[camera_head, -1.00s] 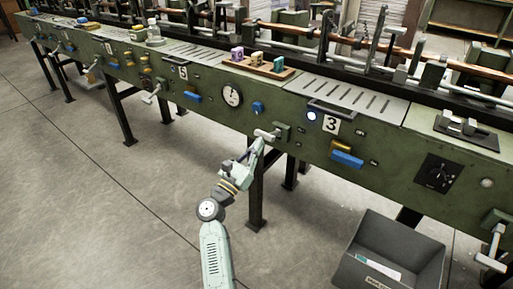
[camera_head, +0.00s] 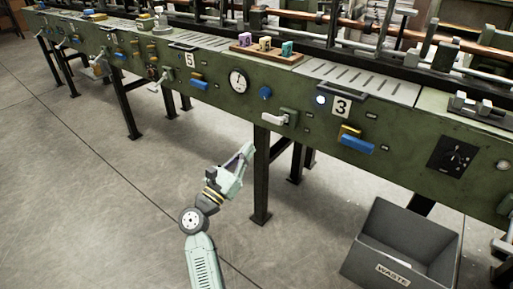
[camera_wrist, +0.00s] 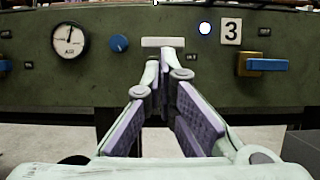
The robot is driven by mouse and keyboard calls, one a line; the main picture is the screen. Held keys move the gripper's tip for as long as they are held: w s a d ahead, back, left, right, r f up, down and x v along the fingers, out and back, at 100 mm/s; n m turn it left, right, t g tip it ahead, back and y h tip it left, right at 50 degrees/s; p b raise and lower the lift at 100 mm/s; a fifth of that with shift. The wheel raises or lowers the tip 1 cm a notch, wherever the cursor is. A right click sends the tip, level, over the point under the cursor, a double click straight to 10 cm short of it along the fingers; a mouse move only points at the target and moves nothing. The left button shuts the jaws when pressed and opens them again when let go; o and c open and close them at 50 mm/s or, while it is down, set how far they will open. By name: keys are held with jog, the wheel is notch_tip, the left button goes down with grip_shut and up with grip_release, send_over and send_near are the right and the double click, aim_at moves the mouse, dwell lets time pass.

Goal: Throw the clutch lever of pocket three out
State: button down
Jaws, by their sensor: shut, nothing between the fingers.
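The clutch lever by pocket three has a pale handle (camera_head: 274,118) on a green bracket (camera_head: 290,117), left of the "3" plate (camera_head: 341,107) on the green machine front. In the wrist view the handle (camera_wrist: 163,42) lies level just beyond my fingertips. My gripper (camera_head: 248,148) is below and left of the lever in the head view, apart from it. In the wrist view my gripper (camera_wrist: 159,62) has its fingertips close together with nothing held. The lit lamp (camera_head: 321,99) is beside the "3" plate.
A blue knob (camera_head: 265,93) and round gauge (camera_head: 238,81) are left of the lever. A blue handle (camera_head: 357,144) with a yellow block is at its right. A machine leg (camera_head: 261,180) stands below. A grey waste bin (camera_head: 392,274) is at lower right. Floor at left is open.

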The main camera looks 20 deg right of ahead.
jog(key=shift+s+a+r, duration=0.25)
jog(key=shift+s+a, duration=0.6)
jog(key=shift+a, duration=0.2)
